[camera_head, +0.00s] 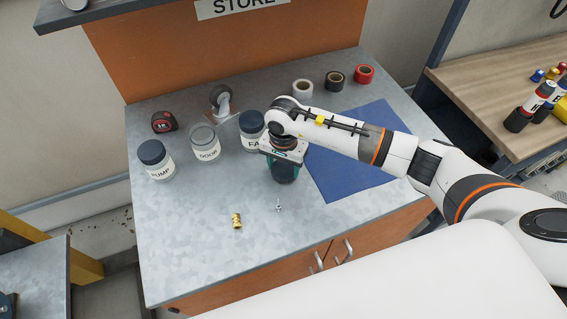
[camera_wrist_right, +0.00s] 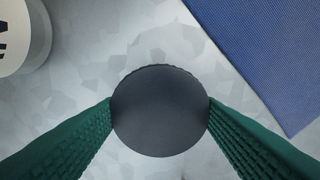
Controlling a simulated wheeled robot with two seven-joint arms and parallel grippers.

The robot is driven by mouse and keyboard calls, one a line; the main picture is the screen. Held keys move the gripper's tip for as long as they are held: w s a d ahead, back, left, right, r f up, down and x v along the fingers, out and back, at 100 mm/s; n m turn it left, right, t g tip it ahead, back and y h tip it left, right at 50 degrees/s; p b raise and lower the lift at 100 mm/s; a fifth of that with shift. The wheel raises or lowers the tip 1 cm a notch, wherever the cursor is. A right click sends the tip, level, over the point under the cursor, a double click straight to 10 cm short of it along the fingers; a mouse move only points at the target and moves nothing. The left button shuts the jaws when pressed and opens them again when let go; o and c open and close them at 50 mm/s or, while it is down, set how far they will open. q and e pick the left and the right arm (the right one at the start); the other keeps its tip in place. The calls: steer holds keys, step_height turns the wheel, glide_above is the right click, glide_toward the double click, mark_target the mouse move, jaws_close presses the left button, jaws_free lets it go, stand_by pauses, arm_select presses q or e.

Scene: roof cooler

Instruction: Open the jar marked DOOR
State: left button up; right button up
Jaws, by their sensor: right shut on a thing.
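The jar marked DOOR (camera_head: 207,153) stands on the grey metal counter, left of the middle in the head view. Its top shows no dark lid and looks open. My right gripper (camera_head: 284,166) is to the right of this jar, pointing down, with green fingers. In the right wrist view the fingers are shut on a dark round lid (camera_wrist_right: 160,110). The lid also shows below the gripper in the head view (camera_head: 285,174). Whether it touches the counter I cannot tell. My left gripper is not in view.
Jars marked PUMP (camera_head: 159,166) and FAN (camera_head: 252,125), both dark-lidded, flank the DOOR jar. A blue mat (camera_head: 350,165) lies right. A brass fitting (camera_head: 237,221) and small metal part (camera_head: 278,207) lie in front. Tape rolls (camera_head: 335,80) and a tape measure (camera_head: 163,121) stand behind.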

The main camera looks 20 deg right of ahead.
steer(key=shift+f, duration=0.3)
steer(key=shift+f, duration=0.1)
steer(key=shift+f+b, duration=0.15)
steer(key=shift+b, duration=0.2)
steer(key=o, duration=1.1)
steer(key=shift+r, duration=0.2)
